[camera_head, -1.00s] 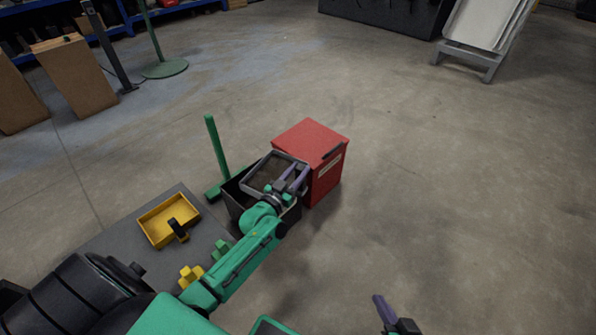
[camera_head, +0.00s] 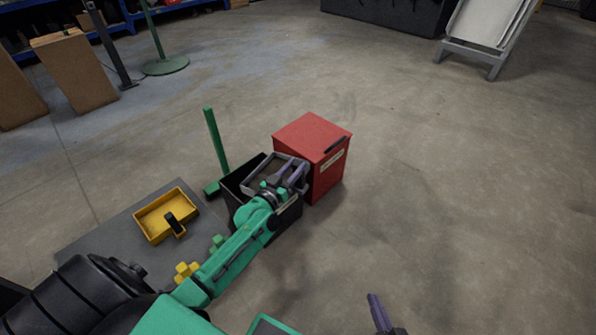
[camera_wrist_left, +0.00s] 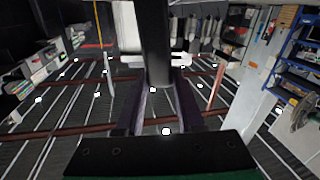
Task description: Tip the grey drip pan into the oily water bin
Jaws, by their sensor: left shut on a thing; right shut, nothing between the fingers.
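The grey drip pan (camera_head: 262,163) is tilted over the open top of a dark bin (camera_head: 231,192), which I take to be the oily water bin. My left gripper (camera_head: 299,170) is shut on the pan at its right side, near the red box. In the left wrist view a dark bar-like part of the pan (camera_wrist_left: 155,50) runs up between the fingers (camera_wrist_left: 160,105). The pan hides part of the bin's inside, and I cannot see any liquid. My right gripper (camera_head: 378,315) is shut and empty at the bottom edge, partly out of frame.
A red box (camera_head: 312,138) stands close behind and right of the bin. A green post (camera_head: 216,145) stands at its left. A yellow tray (camera_head: 154,224) with a black-handled item lies on a grey surface (camera_head: 105,235). The floor to the right is clear.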

